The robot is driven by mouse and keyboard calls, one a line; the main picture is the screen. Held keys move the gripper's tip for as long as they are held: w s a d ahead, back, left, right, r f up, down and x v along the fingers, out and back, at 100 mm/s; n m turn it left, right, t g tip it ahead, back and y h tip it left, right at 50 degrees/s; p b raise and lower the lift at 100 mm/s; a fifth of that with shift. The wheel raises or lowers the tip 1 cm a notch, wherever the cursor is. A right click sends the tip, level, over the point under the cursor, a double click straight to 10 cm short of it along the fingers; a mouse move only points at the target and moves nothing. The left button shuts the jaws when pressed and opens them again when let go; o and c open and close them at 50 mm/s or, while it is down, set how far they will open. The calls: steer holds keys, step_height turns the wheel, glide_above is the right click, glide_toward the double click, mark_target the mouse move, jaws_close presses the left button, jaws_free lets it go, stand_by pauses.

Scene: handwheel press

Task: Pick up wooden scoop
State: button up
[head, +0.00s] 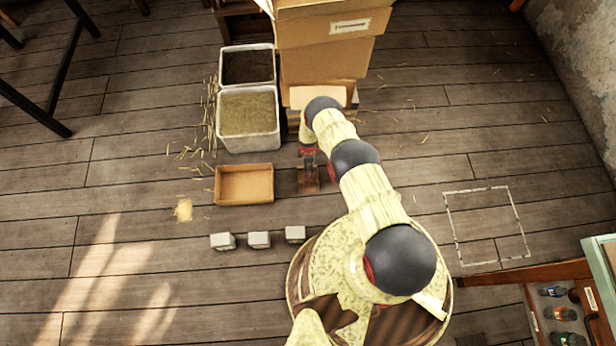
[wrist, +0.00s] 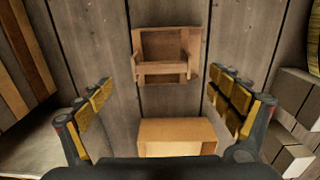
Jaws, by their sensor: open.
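My gripper (head: 308,160) points down at the floor beside the cardboard boxes, its fingers mostly hidden in the head view. In the wrist view my gripper (wrist: 168,95) is open, its yellow-padded fingers wide apart with nothing held. A brown wooden piece (head: 308,180) lies on the floor just below my gripper. In the wrist view a wooden piece with upright sides and a crossbar (wrist: 160,70) lies beyond the fingertips. A plain tan wooden block shape (wrist: 178,135) shows nearer, between the fingers. I cannot tell which of these is the scoop.
A shallow orange-brown tray (head: 244,199) lies left of my gripper. Bins of dark stuff (head: 247,47) and straw-coloured stuff (head: 276,142) stand behind it, next to stacked cardboard boxes (head: 325,55). Three pale blocks (head: 259,240) sit in front. Floor at right is mostly clear.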

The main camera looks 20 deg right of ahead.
step_height(320, 180, down, 7)
steer(key=b, duration=0.3)
steer(key=shift+s+f+b, duration=0.15)
steer(key=shift+f+b, duration=0.05)
steer(key=shift+b, duration=0.1)
steer(key=shift+r, duration=0.1)
steer(key=shift+c, duration=0.2)
steer(key=c, duration=1.1)
steer(key=shift+c, duration=0.5)
